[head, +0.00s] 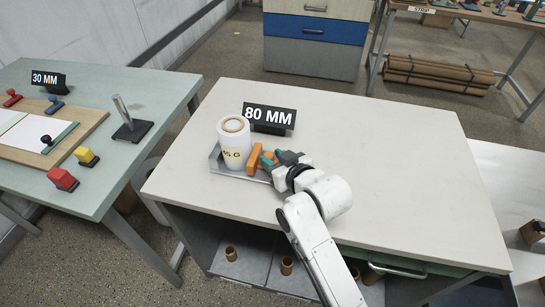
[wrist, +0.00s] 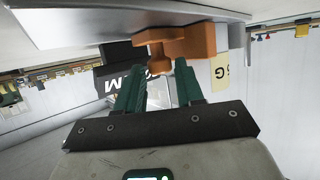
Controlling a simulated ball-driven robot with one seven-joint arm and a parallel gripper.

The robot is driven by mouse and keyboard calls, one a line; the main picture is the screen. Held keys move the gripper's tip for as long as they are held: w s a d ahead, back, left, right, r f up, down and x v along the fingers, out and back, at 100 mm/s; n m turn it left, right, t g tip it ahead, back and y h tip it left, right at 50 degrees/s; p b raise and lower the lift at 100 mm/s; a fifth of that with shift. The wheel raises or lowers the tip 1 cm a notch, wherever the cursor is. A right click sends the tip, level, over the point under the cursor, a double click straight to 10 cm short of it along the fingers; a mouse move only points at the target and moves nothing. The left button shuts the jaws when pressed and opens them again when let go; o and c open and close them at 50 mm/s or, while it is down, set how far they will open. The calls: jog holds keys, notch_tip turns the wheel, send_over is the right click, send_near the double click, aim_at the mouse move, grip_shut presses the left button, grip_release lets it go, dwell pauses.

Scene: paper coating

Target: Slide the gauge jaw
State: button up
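The gauge is a grey metal plate (head: 216,158) on the pale table, with an orange jaw (head: 254,158) on it. A white roll marked with a "G" label (head: 233,145) stands upright on the plate, left of the jaw. My gripper (head: 270,160) is just right of the jaw. In the wrist view, which is upside down, the green fingers of my gripper (wrist: 161,70) are apart. The knob of the orange jaw (wrist: 159,64) lies at the fingertips, between them, with gaps on its sides. Whether the roll touches the jaw is unclear.
A black "80 MM" sign (head: 269,117) stands just behind the gauge. The right half of the pale table (head: 400,160) is clear. A green table (head: 120,85) at left holds a "30 MM" sign (head: 48,80), a metal post (head: 125,115) and coloured blocks.

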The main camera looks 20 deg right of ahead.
jog(key=shift+w+f, duration=0.2)
jog(key=shift+w, duration=0.2)
grip_shut()
